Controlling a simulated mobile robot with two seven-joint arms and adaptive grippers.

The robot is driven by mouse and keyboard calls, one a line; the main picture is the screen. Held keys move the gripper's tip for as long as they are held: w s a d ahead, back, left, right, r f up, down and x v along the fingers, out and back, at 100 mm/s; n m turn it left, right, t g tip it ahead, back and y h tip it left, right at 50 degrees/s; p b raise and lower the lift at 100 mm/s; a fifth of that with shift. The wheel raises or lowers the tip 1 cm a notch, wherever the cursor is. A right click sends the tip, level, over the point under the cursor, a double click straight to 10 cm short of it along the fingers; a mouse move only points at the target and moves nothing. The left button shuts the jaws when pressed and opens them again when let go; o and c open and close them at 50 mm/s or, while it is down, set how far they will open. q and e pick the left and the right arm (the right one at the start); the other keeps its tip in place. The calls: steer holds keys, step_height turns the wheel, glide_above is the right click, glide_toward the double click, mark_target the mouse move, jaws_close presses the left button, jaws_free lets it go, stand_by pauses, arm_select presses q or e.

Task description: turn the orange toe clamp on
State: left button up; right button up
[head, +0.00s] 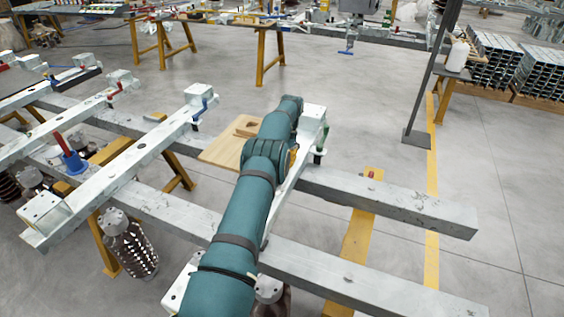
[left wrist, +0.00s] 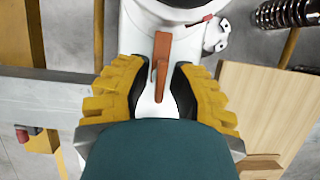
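The orange toe clamp (left wrist: 161,62) shows in the left wrist view as an orange lever on a white metal part. It lies lengthwise between the yellow fingers of my left gripper (left wrist: 160,82). The fingers stand apart, with a visible gap to the lever on each side, so the gripper is open around it. In the head view, my teal arm covers the clamp, and only a small yellow-orange patch shows beside the arm near the white frame end (head: 312,116). My right gripper is in neither view.
A wooden board (head: 222,150) lies beside my arm; it also shows in the left wrist view (left wrist: 265,105). Long grey beams (head: 390,200) run under the frames. Another frame with red (head: 62,143) and blue clamps stands at the left. Open floor lies behind.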

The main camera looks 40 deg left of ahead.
arm_select(q)
steer(key=shift+r, duration=0.15)
step_height(320, 180, up, 10)
steer(key=shift+f, duration=0.1)
stand_by(0.5)
stand_by(0.4)
